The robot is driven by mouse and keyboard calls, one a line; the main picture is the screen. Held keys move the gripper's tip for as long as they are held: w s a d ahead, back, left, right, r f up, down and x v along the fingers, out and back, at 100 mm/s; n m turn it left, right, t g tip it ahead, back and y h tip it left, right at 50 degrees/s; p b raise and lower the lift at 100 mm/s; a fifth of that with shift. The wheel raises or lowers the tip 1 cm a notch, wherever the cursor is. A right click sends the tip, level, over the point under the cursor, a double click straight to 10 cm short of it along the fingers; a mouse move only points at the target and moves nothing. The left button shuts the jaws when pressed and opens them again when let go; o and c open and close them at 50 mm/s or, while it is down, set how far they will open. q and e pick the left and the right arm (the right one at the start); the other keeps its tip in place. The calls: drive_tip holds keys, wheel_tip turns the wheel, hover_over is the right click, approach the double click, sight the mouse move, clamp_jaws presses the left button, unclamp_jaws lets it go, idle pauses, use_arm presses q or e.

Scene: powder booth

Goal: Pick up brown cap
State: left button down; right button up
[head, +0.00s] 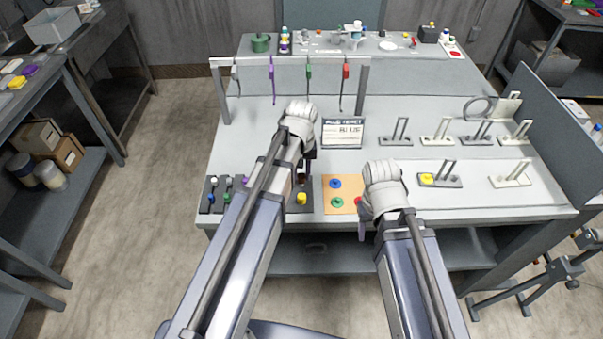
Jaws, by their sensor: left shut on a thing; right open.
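My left gripper (306,168) is at the front middle of the workbench, above a dark tray (297,209). It is shut on a small dark brown thing, which looks like the brown cap (302,179); the arm hides much of it, and I cannot tell whether it is clear of the tray. A yellow cap (302,198) sits in the tray just below it. My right gripper (362,229) is open and empty at the bench's front edge, beside an orange board.
The orange board (342,194) carries blue, green and red pieces. A sign (343,130) stands behind it. A rack (290,61) holds several coloured hooks. Pronged stands (437,138) fill the right side, one with a yellow piece (426,178).

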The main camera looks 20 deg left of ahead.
sight(302, 175)
use_arm(q)
wheel_tip(302, 175, up, 8)
drive_tip(key=p, duration=0.7)
wheel_tip(302, 175, down, 5)
drive_tip(key=b, duration=0.4)
drive_tip(key=shift+r+b, duration=0.15)
drive_tip(key=shift+b, duration=0.15)
drive_tip(key=shift+r, duration=0.2)
